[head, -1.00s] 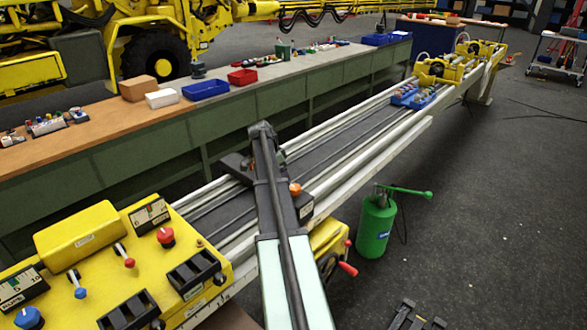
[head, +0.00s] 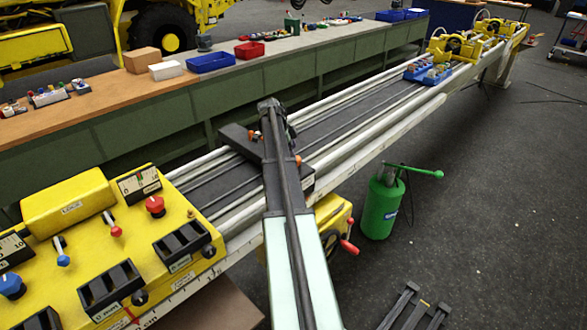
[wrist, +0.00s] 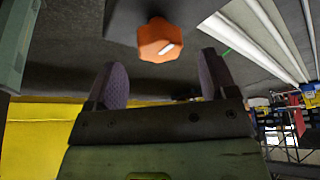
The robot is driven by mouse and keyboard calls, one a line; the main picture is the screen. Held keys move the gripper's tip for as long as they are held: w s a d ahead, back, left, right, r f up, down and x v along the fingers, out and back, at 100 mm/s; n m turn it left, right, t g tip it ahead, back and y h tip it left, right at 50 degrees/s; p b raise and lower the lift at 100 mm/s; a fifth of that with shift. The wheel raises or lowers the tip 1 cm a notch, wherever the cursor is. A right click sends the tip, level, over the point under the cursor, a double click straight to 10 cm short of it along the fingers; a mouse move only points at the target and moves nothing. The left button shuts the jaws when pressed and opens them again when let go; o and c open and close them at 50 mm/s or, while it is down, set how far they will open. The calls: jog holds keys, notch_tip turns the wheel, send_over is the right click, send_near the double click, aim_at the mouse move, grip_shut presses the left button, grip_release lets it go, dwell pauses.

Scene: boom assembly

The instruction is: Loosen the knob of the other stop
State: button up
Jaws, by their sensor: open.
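An orange knob (wrist: 160,40) with a pale mark shows in the wrist view, on the underside or face of a dark block (wrist: 125,18). My gripper (wrist: 162,78) is open, its two purple-grey fingers apart. The knob appears between and just beyond the fingertips, with no visible contact. In the head view, a small part of an orange knob (head: 298,160) shows at the right edge of my arm. A dark stop block (head: 240,140) lies across the rails, its middle hidden behind my arm. My gripper is hidden in the head view.
A yellow control console (head: 110,240) with levers stands at the lower left. A blue tray (head: 428,73) and yellow units (head: 455,48) sit farther along the rails. A green canister (head: 382,205) stands on the floor at right. A long bench (head: 300,60) runs behind.

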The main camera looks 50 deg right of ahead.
jog(key=b+x, duration=0.1)
jog(key=x, duration=0.2)
jog(key=shift+f, duration=0.2)
jog(key=shift+r, duration=0.15)
jog(key=c, duration=0.9)
